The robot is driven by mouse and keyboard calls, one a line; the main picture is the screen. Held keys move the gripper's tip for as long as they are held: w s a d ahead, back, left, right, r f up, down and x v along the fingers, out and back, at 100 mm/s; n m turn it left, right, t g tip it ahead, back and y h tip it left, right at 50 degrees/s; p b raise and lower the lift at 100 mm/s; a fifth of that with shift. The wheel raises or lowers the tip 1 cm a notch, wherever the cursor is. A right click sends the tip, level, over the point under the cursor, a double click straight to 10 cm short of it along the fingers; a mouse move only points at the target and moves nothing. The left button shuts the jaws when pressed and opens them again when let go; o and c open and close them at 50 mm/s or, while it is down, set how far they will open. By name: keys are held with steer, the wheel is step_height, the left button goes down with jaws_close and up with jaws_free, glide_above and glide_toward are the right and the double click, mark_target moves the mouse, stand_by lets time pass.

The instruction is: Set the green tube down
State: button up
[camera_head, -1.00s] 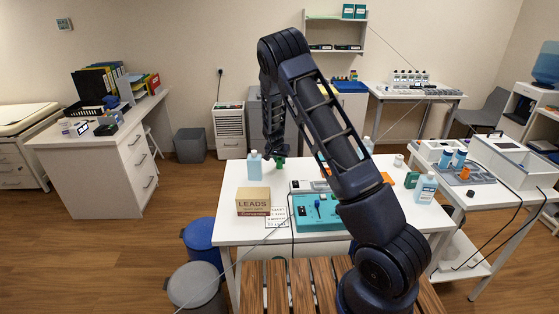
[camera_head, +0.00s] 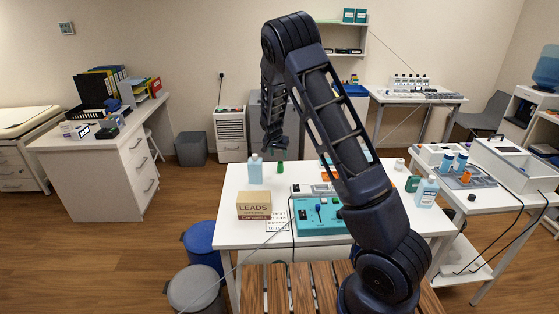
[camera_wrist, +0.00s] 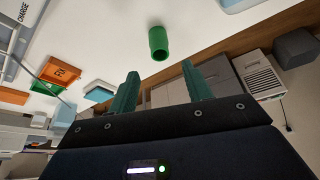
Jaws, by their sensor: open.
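The green tube (camera_head: 280,167) stands upright on the white table, to the right of a light blue bottle. In the wrist view the green tube (camera_wrist: 158,43) shows ahead of the fingertips, with clear white tabletop around it. My gripper (camera_head: 272,147) is above and a little to the left of the tube in the head view, apart from it. In the wrist view my gripper (camera_wrist: 160,78) has its two green fingers spread, with nothing between them.
The light blue bottle (camera_head: 255,169) stands left of the tube. A cardboard box labelled LEADS (camera_head: 254,205) and a teal device (camera_head: 318,215) are nearer the front of the white table (camera_head: 232,232). Another labelled bottle (camera_head: 427,191) stands at the right edge.

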steer(key=s+d+r+n+y, duration=0.1)
steer(key=s+d+r, duration=0.7)
steer(key=s+r, duration=0.4)
steer(key=s+d+r+n+y, duration=0.1)
steer(key=s+d+r, duration=0.7)
steer(key=r, duration=0.5)
steer(key=s+d+r+n, duration=0.1)
steer(key=s+d, duration=0.1)
steer(key=s, duration=0.7)
steer(key=s+d+r, duration=0.1)
steer(key=s+r, duration=0.1)
steer(key=s, duration=0.7)
steer(key=s+d+r+n, duration=0.1)
steer(key=s+d, duration=0.1)
steer(key=s, duration=0.7)
steer(key=shift+s+d+r+n, duration=0.2)
steer(key=shift+d+r+n, duration=0.1)
steer(key=shift+r, duration=0.05)
